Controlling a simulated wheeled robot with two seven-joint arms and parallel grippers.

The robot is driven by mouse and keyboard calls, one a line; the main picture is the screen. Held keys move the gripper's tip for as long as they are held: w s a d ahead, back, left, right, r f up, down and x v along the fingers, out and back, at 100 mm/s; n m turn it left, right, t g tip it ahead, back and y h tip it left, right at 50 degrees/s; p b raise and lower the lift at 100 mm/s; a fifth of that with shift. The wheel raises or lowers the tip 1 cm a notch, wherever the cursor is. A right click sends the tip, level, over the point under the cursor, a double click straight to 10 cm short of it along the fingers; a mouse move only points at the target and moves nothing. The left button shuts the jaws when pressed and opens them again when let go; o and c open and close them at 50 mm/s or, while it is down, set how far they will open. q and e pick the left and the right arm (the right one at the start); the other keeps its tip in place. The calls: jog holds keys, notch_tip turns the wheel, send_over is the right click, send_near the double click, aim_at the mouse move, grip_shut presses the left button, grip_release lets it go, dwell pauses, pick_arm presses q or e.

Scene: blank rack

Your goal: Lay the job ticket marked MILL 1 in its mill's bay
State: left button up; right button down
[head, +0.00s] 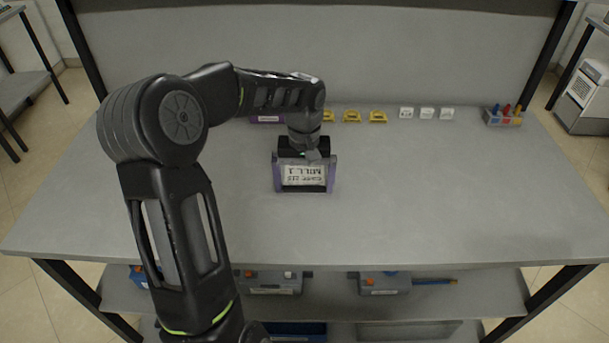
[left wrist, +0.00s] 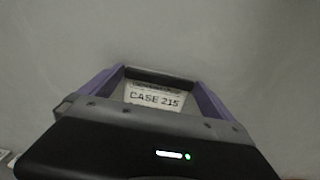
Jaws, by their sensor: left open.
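The job ticket (head: 303,175) is a pale card whose print reads MILL 1 and CASE 215, upside down in the head view. In the left wrist view the ticket (left wrist: 155,97) shows CASE 215, with its other line hard to read. A dark bar runs along its far edge. My left gripper (head: 304,185) is over the worktop with its purple fingers apart, one at each side of the ticket. The fingers also show in the left wrist view (left wrist: 160,85). I cannot tell whether they touch it. My right gripper is out of view. No mill's bay can be made out.
Along the worktop's back are a purple labelled piece (head: 268,119), yellow pieces (head: 351,116), white blocks (head: 427,113) and a grey bin (head: 503,118) with coloured items. Grey labelled units (head: 272,284) (head: 383,284) stand on the lower shelf (head: 460,295). The worktop's right side (head: 450,195) is clear.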

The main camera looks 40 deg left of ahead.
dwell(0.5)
pick_arm(q)
jog(key=c, duration=1.1)
jog(key=shift+r, duration=0.2)
notch_tip(320, 180, up, 10)
jog(key=shift+f+b, duration=0.1)
jog(key=shift+b, duration=0.4)
jog(key=shift+f, duration=0.1)
